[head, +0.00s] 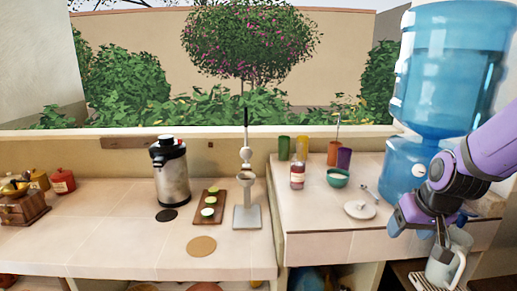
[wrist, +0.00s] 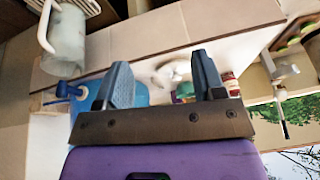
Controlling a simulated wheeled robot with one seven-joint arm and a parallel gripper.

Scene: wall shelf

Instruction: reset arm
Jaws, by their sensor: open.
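My purple arm reaches in from the right of the head view. My gripper (head: 441,238) hangs at its end, in front of the right counter. In the wrist view my gripper (wrist: 161,75) has its two grey fingers wide apart, with nothing between them. A pale pitcher (head: 441,270) with a white handle stands below and partly behind my gripper in the head view. The pitcher also shows at the upper left of the wrist view (wrist: 66,45), apart from the fingers.
A large blue water bottle (head: 447,70) stands beside my arm. The right counter (head: 310,220) holds a red-and-white can (head: 297,178), a green bowl (head: 337,178), a white lid (head: 359,210) and several coloured cups. The left counter holds a steel dispenser (head: 170,172) and a cutting board (head: 207,218).

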